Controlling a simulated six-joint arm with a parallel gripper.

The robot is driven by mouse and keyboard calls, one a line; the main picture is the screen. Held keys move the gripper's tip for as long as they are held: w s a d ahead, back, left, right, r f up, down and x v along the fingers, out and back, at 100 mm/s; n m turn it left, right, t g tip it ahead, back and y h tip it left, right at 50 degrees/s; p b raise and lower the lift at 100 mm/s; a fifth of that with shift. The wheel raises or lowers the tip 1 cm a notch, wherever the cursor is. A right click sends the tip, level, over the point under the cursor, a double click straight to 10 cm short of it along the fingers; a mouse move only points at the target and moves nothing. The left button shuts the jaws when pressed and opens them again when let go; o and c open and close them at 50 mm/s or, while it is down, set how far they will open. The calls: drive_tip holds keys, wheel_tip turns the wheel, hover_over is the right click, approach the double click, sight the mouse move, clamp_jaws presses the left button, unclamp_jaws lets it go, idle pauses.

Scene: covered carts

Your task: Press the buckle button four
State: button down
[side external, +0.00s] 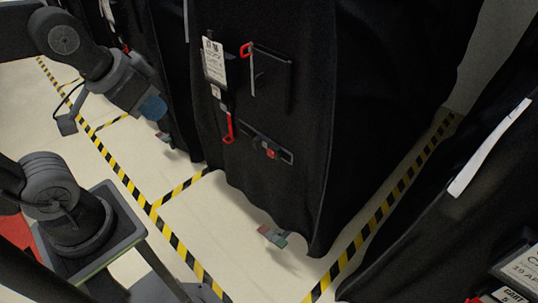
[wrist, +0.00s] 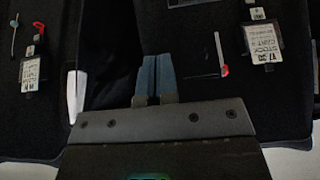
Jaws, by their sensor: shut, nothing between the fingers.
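A dark buckle with a red button (side external: 271,153) sits on a short strap across the front of the black cart cover, in the side external view. I see no number on it. My gripper (side external: 152,108) hangs to the left of that cover, apart from it. In the wrist view its two blue fingers (wrist: 157,75) are together with nothing between them. I cannot make out the buckle in the wrist view.
The black cart cover (side external: 290,190) carries a white tag (side external: 215,62) and red clips. A red and green piece (side external: 272,237) is at its lower hem. Another covered cart (side external: 440,215) stands at right. Yellow-black tape (side external: 180,190) marks the pale floor. Tags (wrist: 262,42) show in the wrist view.

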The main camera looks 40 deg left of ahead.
drive_tip(key=w+a+f+m+t+y, duration=0.15)
drive_tip(key=w+a+f, duration=0.25)
drive_tip(key=w+f, duration=0.6)
drive_tip(key=w+a+f+m, duration=0.35)
drive_tip(key=w+f, duration=0.35)
drive_tip(key=w, duration=0.7)
drive_tip(key=m+h, duration=0.1)
drive_tip(key=m, duration=0.1)
approach(271, 153)
drive_tip(key=s+a+r, duration=0.2)
drive_tip(key=s+r, duration=0.2)
drive_tip(key=r, duration=0.1)
drive_tip(key=s+f+m+t+h, duration=0.1)
drive_tip(key=s+f+t, duration=0.1)
drive_tip(key=f, duration=1.2)
drive_tip(key=shift+s+d+m, duration=0.2)
drive_tip(key=shift+s+m, duration=0.1)
drive_tip(key=shift+s, duration=0.35)
drive_tip(key=shift+h, duration=0.25)
drive_tip(key=w, duration=0.9)
